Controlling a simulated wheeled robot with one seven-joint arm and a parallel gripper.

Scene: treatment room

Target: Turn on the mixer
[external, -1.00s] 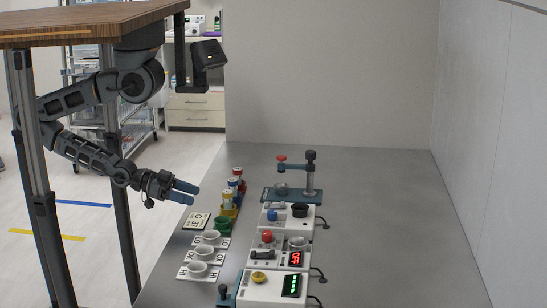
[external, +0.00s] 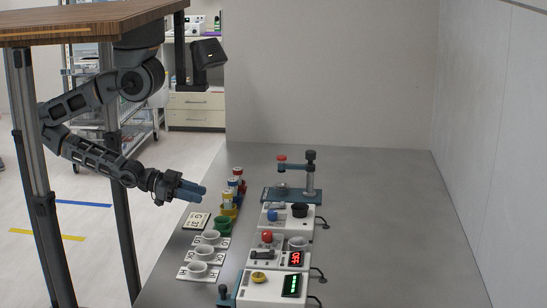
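Several white devices stand in a row on the grey table; I cannot tell for sure which one is the mixer. The front device (external: 273,290) has a yellow knob (external: 259,277) and a green-lit display (external: 291,285). The middle device (external: 280,257) has a red knob (external: 267,237), a dark switch, a cup and a red-lit display (external: 296,258). The back device (external: 290,223) has a black knob (external: 300,210). My gripper (external: 200,193) is left of the devices, above the table's left side. Its blue fingers look close together and hold nothing visible.
A blue-based stand (external: 311,175) with a red-topped arm is at the back of the row. The table's right side (external: 400,230) is clear.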

